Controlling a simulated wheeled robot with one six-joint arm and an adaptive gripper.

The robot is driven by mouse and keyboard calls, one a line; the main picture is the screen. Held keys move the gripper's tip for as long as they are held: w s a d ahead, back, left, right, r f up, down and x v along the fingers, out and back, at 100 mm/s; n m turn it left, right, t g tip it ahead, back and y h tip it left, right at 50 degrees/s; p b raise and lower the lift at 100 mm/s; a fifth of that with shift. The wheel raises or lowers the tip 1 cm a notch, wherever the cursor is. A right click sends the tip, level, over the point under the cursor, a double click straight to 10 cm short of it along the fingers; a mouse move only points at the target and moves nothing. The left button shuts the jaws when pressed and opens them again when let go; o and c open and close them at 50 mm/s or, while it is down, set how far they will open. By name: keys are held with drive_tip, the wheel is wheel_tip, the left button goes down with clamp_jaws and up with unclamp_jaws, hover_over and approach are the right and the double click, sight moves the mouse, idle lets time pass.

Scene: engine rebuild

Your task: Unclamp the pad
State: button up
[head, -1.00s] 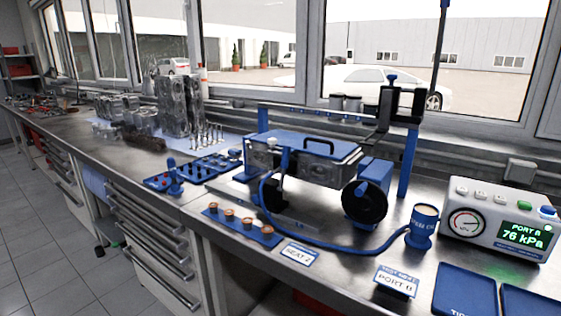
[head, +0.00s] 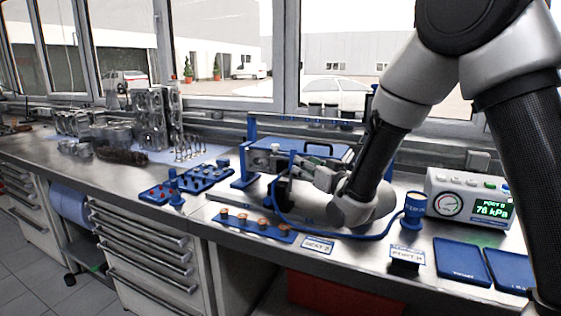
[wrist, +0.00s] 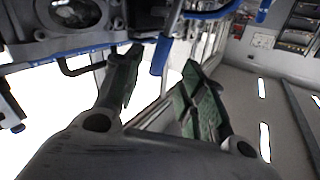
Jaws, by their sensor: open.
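My gripper (head: 302,165) is open at the fixture, reaching in from the right. In the wrist view its two green-lined fingers (wrist: 162,62) stand apart. A blue handle (wrist: 160,54) shows in the gap between them; I cannot tell whether either finger touches it. The blue fixture frame (head: 245,168) holds a part with a blue top and a black carry handle (head: 331,147). A metal part with a round bore (wrist: 70,12) is at the wrist view's upper left. My arm hides much of the fixture, and I cannot make out the pad itself.
A blue hose (head: 318,236) curves along the bench to a blue cup (head: 415,209). A blue strip with several copper-coloured rings (head: 252,227) lies in front. The gauge box (head: 467,205) and blue trays (head: 462,260) are at right. Engine parts (head: 150,120) stand at far left.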

drive_tip(key=x, duration=0.7)
drive_tip(key=shift+w+a, duration=0.2)
drive_tip(key=shift+w, duration=0.05)
clamp_jaws()
